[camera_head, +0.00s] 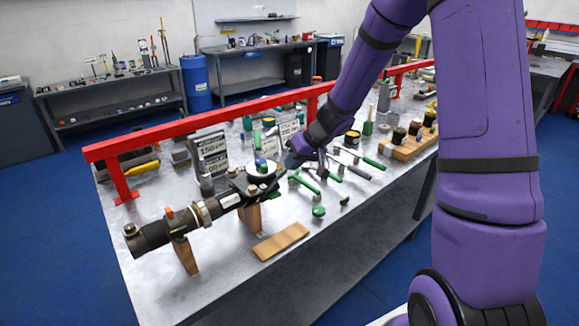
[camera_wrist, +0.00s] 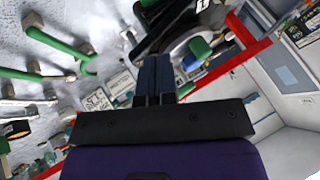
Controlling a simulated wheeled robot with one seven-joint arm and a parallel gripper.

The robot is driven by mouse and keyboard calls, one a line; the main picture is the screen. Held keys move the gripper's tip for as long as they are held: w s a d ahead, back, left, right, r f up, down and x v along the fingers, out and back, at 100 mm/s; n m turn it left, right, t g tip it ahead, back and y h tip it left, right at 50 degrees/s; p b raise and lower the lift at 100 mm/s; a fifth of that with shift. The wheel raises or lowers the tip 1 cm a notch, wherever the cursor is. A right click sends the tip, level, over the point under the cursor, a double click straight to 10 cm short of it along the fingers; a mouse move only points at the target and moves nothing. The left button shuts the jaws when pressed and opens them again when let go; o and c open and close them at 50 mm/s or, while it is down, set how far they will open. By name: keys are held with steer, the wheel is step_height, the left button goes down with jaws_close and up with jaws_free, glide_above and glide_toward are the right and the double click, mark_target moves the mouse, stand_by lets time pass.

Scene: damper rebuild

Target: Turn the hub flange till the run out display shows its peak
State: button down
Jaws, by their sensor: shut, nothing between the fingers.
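The hub flange (camera_head: 263,170) is a round dark and pale disc with a blue knob, at the right end of a dark shaft assembly (camera_head: 160,233) on wooden blocks on the bench. The run out display (camera_head: 212,150) stands behind it; its upper line seems to read 150 µm, and the lower line is partly hidden and too small to read surely. My gripper (camera_head: 291,161) is just right of the flange; touching or apart, I cannot tell. In the wrist view its fingers (camera_wrist: 154,75) are shut and empty, pointing toward the dark flange (camera_wrist: 190,25).
A red rail (camera_head: 240,108) runs along the bench's back. Green-handled tools (camera_head: 304,183) lie right of the flange. A wooden block (camera_head: 281,241) lies in front, with clear bench (camera_head: 225,280) to its left. A wooden holder with dark pieces (camera_head: 408,146) stands farther right.

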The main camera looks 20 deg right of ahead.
steer(key=s+a+v, duration=0.1)
steer(key=v, duration=0.8)
steer(key=shift+r, duration=0.25)
steer(key=shift+a, duration=0.15)
steer(key=s+a+r+h, duration=0.1)
steer(key=s+r+h, duration=0.1)
steer(key=s+r, duration=0.3)
steer(key=s+a+r+m+h, duration=0.1)
steer(key=s+r, duration=0.4)
steer(key=s, duration=0.8)
steer(key=s+a+r+h, duration=0.1)
steer(key=s+r+h, duration=0.1)
steer(key=s+r, duration=0.3)
steer(key=s, duration=0.4)
steer(key=shift+s+r+t+h, duration=0.3)
steer(key=shift+h, duration=0.1)
steer(key=shift+a, duration=0.15)
